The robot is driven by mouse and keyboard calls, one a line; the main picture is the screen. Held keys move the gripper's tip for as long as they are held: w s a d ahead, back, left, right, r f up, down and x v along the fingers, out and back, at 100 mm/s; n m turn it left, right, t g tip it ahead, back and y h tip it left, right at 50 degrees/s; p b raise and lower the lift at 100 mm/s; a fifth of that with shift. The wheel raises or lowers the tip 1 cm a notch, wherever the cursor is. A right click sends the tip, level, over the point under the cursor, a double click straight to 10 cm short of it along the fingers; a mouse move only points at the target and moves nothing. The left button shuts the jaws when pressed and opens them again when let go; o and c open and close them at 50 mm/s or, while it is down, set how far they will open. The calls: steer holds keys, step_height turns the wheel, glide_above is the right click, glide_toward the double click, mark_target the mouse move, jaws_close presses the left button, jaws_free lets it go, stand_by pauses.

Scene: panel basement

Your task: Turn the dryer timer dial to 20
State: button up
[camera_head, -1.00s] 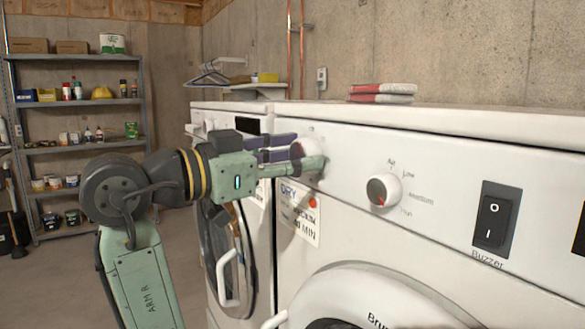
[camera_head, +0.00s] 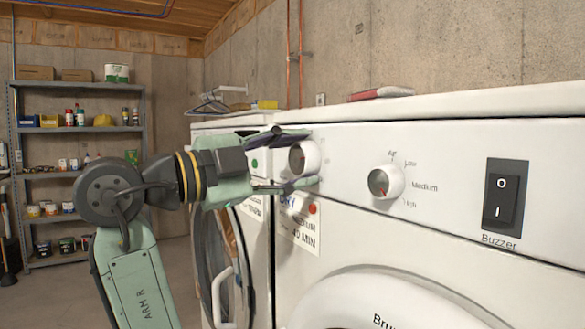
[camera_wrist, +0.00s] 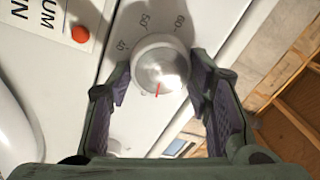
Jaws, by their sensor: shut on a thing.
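The dryer timer dial (camera_head: 304,158) is a round white and silver knob at the left of the dryer's front panel. It also shows in the wrist view (camera_wrist: 160,60), with 40, 50 and 60 printed beyond it. Its red pointer line faces down towards my gripper in that view; the number it meets cannot be read. My gripper (camera_head: 308,159) is shut on the dial, one finger above and one below it in the head view. In the wrist view my gripper (camera_wrist: 160,72) has its purple-padded fingers at the dial's left and right sides.
A heat dial (camera_head: 386,182) and a black buzzer switch (camera_head: 504,198) sit farther right on the panel. A second machine stands to the left; shelving (camera_head: 80,188) is behind.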

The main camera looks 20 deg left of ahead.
steer(key=shift+m+b, duration=0.3)
steer(key=shift+m, duration=1)
steer(key=o, duration=1.2)
steer(key=shift+c, duration=0.2)
steer(key=v, duration=1.2)
steer(key=shift+w+a, duration=0.1)
